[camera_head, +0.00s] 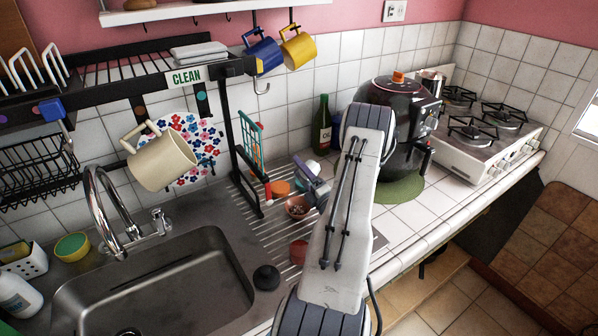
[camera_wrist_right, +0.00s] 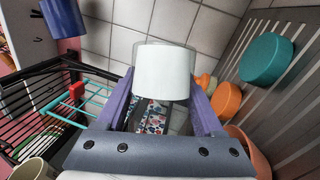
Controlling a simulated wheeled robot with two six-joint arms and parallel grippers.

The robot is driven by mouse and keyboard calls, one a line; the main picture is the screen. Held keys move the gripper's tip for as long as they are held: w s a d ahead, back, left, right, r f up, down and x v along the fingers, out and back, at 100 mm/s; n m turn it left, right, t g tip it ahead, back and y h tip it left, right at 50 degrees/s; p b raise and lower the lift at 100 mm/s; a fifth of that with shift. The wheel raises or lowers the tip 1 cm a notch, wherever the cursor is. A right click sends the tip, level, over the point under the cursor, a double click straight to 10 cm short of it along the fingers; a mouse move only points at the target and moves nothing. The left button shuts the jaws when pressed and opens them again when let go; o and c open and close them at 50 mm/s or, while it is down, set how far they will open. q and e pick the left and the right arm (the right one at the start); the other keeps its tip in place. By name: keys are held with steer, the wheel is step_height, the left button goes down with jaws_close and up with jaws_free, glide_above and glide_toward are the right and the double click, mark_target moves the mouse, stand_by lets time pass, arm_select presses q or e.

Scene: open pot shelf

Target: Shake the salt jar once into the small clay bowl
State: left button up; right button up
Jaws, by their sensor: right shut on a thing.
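My right gripper (camera_wrist_right: 160,95) is shut on the salt jar (camera_wrist_right: 165,68), a white cylinder with a clear edge, held between its two purple fingers in the right wrist view. In the head view the right gripper (camera_head: 312,186) is above the drainboard, partly hidden by my arm, and a whitish part beside it may be the jar. The small clay bowl (camera_head: 297,207) stands on the drainboard just below the gripper; in the wrist view the brown bowl (camera_wrist_right: 250,150) is at lower right, partly cut off. The jar's exact tilt cannot be told. My left gripper is not in view.
An orange dish (camera_head: 280,187) and a red cup (camera_head: 298,251) stand near the bowl. A teal dish (camera_wrist_right: 266,58) shows in the wrist view. The teal rack (camera_head: 250,150) is left of the gripper, the sink (camera_head: 150,270) farther left. A dark cooker (camera_head: 395,110) stands right.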

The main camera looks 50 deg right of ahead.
steer(key=shift+r+m+p, duration=0.2)
steer(key=shift+m+p, duration=0.1)
steer(key=m+g+p, duration=0.1)
steer(key=m+p, duration=0.1)
steer(key=r+m+g+p, duration=0.1)
steer(key=m+p, duration=0.3)
steer(key=shift+r+m+g, duration=0.3)
steer(key=shift+m+g, duration=0.1)
steer(key=m+g+p, duration=0.1)
steer(key=m+p, duration=0.1)
steer(key=shift+r+y+p, duration=0.2)
steer(key=shift+y+p, duration=0.1)
steer(key=shift+y, duration=0.1)
steer(key=m+y+p, duration=0.1)
steer(key=m+p, duration=0.1)
steer(key=m+g+p, duration=0.1)
steer(key=m+p, duration=0.1)
steer(key=shift+r+y, duration=0.4)
steer(key=m+y+p, duration=0.1)
steer(key=m+g+y+p, duration=0.1)
steer(key=p, duration=0.1)
steer(key=shift+r+m, duration=0.3)
steer(key=shift+m, duration=0.1)
steer(key=shift+m+y+p, duration=0.3)
steer(key=shift+m+p, duration=0.2)
steer(key=shift+f, duration=0.15)
steer(key=shift+a, duration=0.1)
